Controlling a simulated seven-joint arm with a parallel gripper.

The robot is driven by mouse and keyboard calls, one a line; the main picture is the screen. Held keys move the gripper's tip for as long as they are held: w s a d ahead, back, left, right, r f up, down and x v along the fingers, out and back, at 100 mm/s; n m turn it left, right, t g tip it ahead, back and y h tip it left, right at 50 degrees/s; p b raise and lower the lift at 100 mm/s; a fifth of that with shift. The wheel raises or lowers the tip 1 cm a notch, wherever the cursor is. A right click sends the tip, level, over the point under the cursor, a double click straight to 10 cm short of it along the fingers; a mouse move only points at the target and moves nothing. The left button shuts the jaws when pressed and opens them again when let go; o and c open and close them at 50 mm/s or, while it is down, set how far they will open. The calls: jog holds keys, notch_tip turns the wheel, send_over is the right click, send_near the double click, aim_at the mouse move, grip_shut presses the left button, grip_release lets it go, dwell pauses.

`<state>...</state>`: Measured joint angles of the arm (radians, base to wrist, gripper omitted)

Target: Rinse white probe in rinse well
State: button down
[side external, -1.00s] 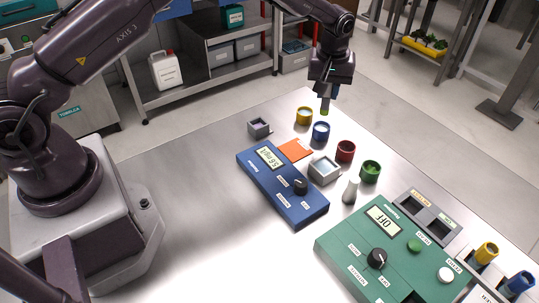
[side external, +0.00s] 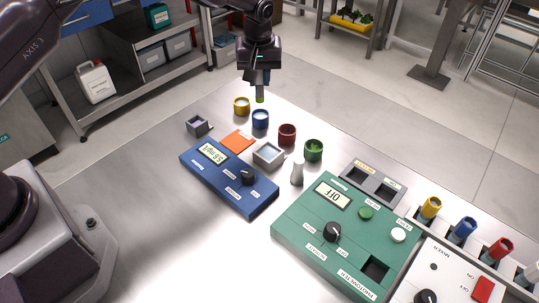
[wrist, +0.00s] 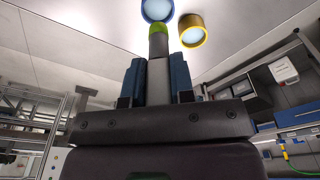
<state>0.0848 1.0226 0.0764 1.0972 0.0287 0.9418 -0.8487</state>
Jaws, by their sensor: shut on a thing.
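My gripper (side external: 259,80) is shut on a slim grey probe with a yellow-green tip (side external: 260,99). The probe points down, its tip just above and behind the blue cup (side external: 260,124). In the wrist view, the probe (wrist: 158,80) stands between the blue finger pads, its green end close to the blue cup's rim (wrist: 157,19). I see no clearly white probe in my grip. A square grey well with clear liquid (side external: 268,163) stands in front of the blue cup, apart from the probe. It may be the rinse well; no label is readable.
A yellow cup (side external: 241,110), red cup (side external: 287,139), green cup (side external: 313,153) and small white bottle (side external: 297,176) stand nearby. A small grey box (side external: 198,130) and orange card (side external: 237,141) lie left. The blue meter (side external: 226,180) and green instrument (side external: 337,225) stand in front.

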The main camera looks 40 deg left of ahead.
dwell(0.4)
jog(key=s+d+r+m, duration=0.15)
jog(key=s+d, duration=0.25)
jog(key=d, duration=0.4)
jog(key=s+d+f+n, duration=0.1)
jog(key=s+d+f, duration=0.1)
jog(key=s+f, duration=0.2)
jog(key=shift+s+d+f, duration=0.2)
jog(key=shift+f, duration=0.4)
jog(key=shift+f+n, duration=0.25)
jog(key=shift+f, duration=1)
dwell(2.9)
notch_tip(320, 180, up, 6)
jog(key=shift+r, duration=0.2)
dwell(0.7)
dwell(0.5)
